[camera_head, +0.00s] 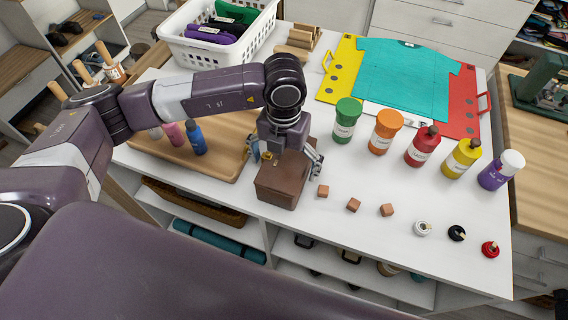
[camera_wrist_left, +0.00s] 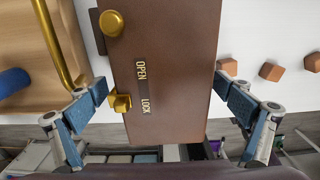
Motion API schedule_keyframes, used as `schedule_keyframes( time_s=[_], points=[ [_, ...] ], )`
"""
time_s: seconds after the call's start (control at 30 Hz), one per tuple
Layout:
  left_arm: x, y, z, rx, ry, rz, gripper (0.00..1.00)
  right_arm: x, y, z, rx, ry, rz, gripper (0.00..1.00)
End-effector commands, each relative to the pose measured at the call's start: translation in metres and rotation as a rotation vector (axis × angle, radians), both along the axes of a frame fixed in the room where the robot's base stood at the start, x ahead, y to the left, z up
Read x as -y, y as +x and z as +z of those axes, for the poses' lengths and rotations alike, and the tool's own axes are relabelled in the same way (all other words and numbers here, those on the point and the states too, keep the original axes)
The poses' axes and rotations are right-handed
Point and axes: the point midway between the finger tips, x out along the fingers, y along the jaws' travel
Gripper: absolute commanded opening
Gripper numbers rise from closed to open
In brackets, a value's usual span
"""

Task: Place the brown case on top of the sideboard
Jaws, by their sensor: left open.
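The brown case (camera_head: 283,181) is a box standing near the front edge of a white-topped unit (camera_head: 350,240) with open shelves below. In the left wrist view the case (camera_wrist_left: 180,60) shows a gold knob, a gold latch and the words OPEN and LOCK. My left gripper (camera_head: 285,155) points down over the case. Its blue-padded fingers (camera_wrist_left: 161,88) are open, one on each side of the case; I cannot tell whether they touch it. I cannot tell for certain which furniture is the sideboard; a wood-topped cabinet (camera_head: 540,175) stands at the right. My right gripper is not in view.
A wooden tray (camera_head: 225,165) with bottles lies close left of the case. Small brown blocks (camera_head: 353,204) lie to its right. Several coloured bottles (camera_head: 386,130) stand behind these. A white basket (camera_head: 255,40) and a shirt-folding board (camera_head: 400,80) are farther back. A green machine (camera_head: 545,85) stands on the wood-topped cabinet.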

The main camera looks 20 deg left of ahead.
Motion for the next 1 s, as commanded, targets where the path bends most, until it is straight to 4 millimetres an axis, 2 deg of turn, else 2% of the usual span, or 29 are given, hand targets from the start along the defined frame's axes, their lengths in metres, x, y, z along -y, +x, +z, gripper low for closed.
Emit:
schedule_keyframes(
  time_s=[0.17,0.27,0.7,0.8,1.0],
  points=[
    [0.000,0.000,0.004,0.000,0.000,0.000,0.95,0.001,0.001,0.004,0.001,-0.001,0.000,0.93],
    [0.001,0.001,0.012,0.004,-0.002,0.000,0.95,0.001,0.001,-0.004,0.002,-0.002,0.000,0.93],
    [0.000,0.001,0.101,0.005,-0.001,-0.002,0.95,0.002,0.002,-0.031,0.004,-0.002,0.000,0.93],
    [0.000,0.001,0.113,0.003,0.000,-0.001,0.95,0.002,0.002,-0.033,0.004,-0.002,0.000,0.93],
    [0.000,0.000,0.122,0.000,0.000,0.000,0.95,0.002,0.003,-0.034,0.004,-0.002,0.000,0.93]
  ],
)
